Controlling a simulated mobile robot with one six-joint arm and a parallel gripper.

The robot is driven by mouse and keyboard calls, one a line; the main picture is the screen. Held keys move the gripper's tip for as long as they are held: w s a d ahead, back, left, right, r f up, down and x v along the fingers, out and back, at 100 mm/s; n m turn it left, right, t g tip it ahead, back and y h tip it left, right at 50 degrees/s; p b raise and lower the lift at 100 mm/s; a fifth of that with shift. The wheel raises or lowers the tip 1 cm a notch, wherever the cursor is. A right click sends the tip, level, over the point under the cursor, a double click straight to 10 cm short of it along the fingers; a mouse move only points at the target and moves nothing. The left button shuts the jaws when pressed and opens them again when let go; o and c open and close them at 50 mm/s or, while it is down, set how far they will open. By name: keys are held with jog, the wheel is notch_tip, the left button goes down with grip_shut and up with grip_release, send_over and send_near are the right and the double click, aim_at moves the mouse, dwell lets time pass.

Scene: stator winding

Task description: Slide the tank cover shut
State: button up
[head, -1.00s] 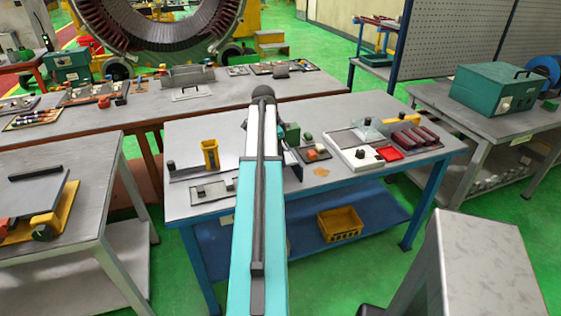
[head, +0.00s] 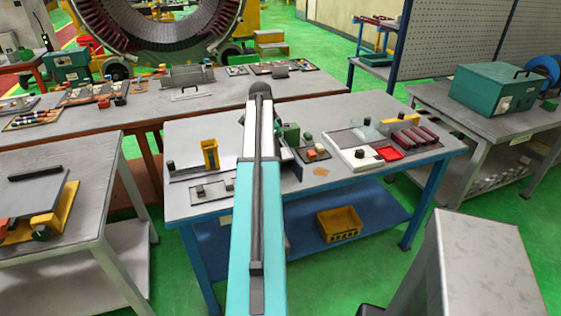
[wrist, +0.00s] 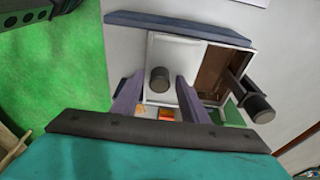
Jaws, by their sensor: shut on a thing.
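In the wrist view, the white tank cover (wrist: 176,52) lies over the left part of a light-walled tank (wrist: 250,58). The right part of the tank is uncovered and shows a brown inside. A dark round knob (wrist: 160,79) stands on the cover. My gripper (wrist: 159,82) is shut on this knob, with a purple-grey finger on each side. In the head view my own arm hides the gripper and most or all of the tank.
A second dark knob (wrist: 258,107) on a bracket stands at the tank's right. Green and orange blocks (head: 312,152) lie close by.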

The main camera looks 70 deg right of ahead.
jog(key=shift+w+d+f, duration=0.2)
jog(key=shift+w+d, duration=0.45)
jog(key=shift+d, duration=0.1)
jog(key=shift+w+d+f, duration=0.15)
jog(key=shift+w+d, duration=0.55)
jog(key=shift+d, duration=0.05)
jog(key=shift+w+d+f, duration=0.2)
jog(key=shift+w+d, duration=0.45)
jog(key=shift+d, duration=0.1)
jog(key=o, duration=0.4)
jog(key=shift+c, duration=0.2)
jog(key=shift+r, duration=0.1)
jog(key=shift+w+d+r+p, duration=0.15)
jog(key=shift+d+r+p, duration=0.1)
jog(key=shift+r+p, duration=0.45)
jog(key=shift+s+d+p+v, duration=0.1)
jog(key=shift+p+v, duration=0.25)
jog(key=shift+v, duration=0.4)
jog(key=shift+s+d+p+v, duration=0.15)
jog(key=shift+p+v, duration=0.25)
jog(key=shift+v, duration=0.4)
jog(key=shift+s+d+p+v, duration=0.1)
jog(key=shift+p+v, duration=0.25)
jog(key=shift+v, duration=0.4)
jog(key=shift+r, duration=0.15)
